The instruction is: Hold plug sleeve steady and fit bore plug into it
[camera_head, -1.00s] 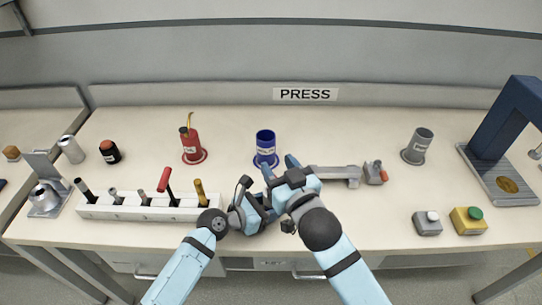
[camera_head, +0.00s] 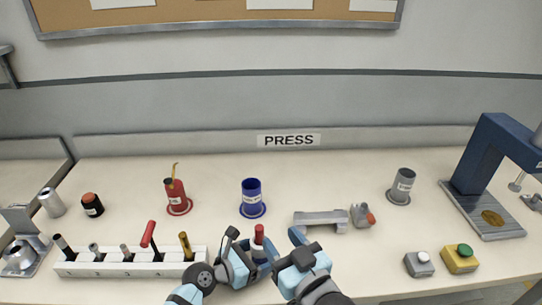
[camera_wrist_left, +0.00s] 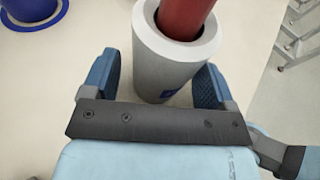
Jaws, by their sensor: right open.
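The plug sleeve is a pale grey cylinder in the left wrist view (camera_wrist_left: 165,72), between the two blue fingers of my left gripper (camera_wrist_left: 160,80). The red bore plug (camera_wrist_left: 185,15) stands in the sleeve's bore; how deep it sits cannot be seen. In the head view the plug's red top with a white band (camera_head: 258,238) rises between my grippers, and the sleeve is mostly hidden. My left gripper (camera_head: 250,258) is at the sleeve. My right gripper (camera_head: 300,240) is open, just right of the plug and apart from it.
Behind stand a blue holder (camera_head: 252,198), a red holder (camera_head: 176,196) and a grey holder (camera_head: 402,186). A white rack of tools (camera_head: 130,264) lies left. A grey fixture (camera_head: 320,219) lies right of centre. The press (camera_head: 487,165) and button boxes (camera_head: 460,260) are far right.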

